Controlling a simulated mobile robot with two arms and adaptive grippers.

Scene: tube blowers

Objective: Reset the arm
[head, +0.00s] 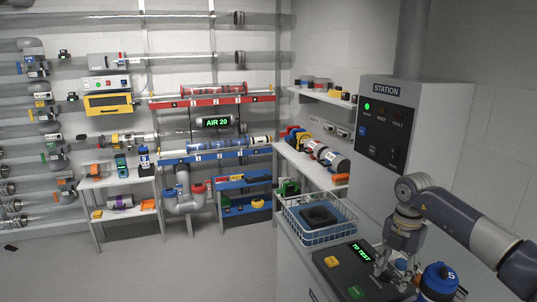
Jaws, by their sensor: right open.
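My right gripper (395,276) is low at the right of the head view, over the right part of a dark panel (345,262) with a lit green "TO TEST" display. Its fingers are apart. A small blue-topped item (401,265) shows between or just behind the fingers; I cannot tell whether they touch it. My right arm reaches in from the right edge. A blue canister (440,278) marked 5 stands just right of the gripper. My left gripper is not in view.
A wire basket (318,226) with a dark item sits behind the panel. The grey STATION cabinet (412,120) rises behind my right arm. Wall shelves (322,97) hold several parts. A white table (118,180) stands at left. The floor at front left is mostly clear.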

